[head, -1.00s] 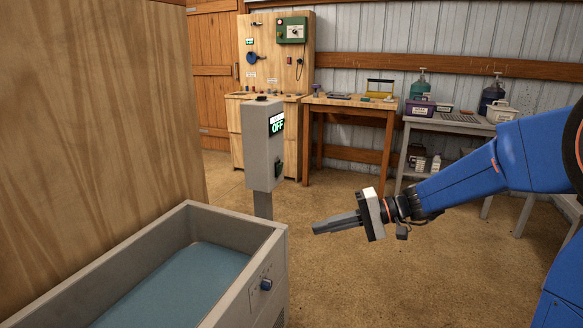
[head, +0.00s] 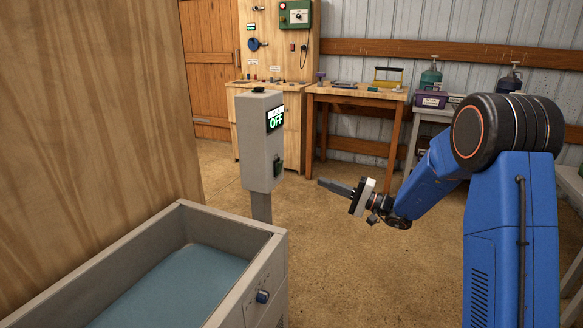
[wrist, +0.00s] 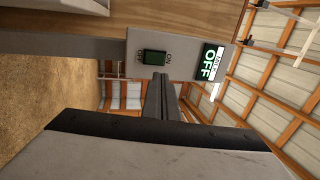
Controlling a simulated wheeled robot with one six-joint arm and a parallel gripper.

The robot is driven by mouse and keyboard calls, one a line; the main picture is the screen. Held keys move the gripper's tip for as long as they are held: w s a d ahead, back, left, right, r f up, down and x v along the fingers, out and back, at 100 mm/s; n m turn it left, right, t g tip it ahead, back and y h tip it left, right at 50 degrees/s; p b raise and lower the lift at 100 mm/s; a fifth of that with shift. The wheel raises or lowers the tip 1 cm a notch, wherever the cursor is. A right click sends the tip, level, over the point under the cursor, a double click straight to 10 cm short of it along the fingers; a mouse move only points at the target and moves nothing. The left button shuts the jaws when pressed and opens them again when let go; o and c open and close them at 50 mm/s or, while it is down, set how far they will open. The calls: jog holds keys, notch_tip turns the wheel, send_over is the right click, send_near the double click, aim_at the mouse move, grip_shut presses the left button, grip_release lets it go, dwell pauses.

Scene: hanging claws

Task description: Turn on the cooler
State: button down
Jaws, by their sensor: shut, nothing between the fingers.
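A grey control box (head: 258,150) stands upright on a post, with a lit display (head: 275,118) reading OFF. A dark green switch (head: 277,167) sits low on its face. In the wrist view the switch (wrist: 155,57) has ON lettering beside it, and the display (wrist: 208,63) also reads OFF. My gripper (head: 323,184) is shut and empty, right of the box and slightly below the switch in the head view. In the wrist view its fingers (wrist: 158,92) point toward the box face near the switch. A gap shows between fingertips and box in the head view.
A grey open tank (head: 262,240) with a blue interior and a blue knob (head: 262,297) stands in front of the post. A wooden panel (head: 90,100) rises at the left. A workbench (head: 360,93) stands behind. Floor right of the post is clear.

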aim_at(281, 164)
jog(key=shift+w, duration=0.2)
jog(key=x, duration=1.4)
jog(key=shift+f, duration=0.1)
jog(key=shift+a+r+h, duration=0.2)
jog(key=shift+r+h, duration=0.05)
jog(key=shift+h, duration=0.15)
jog(key=shift+d, duration=0.1)
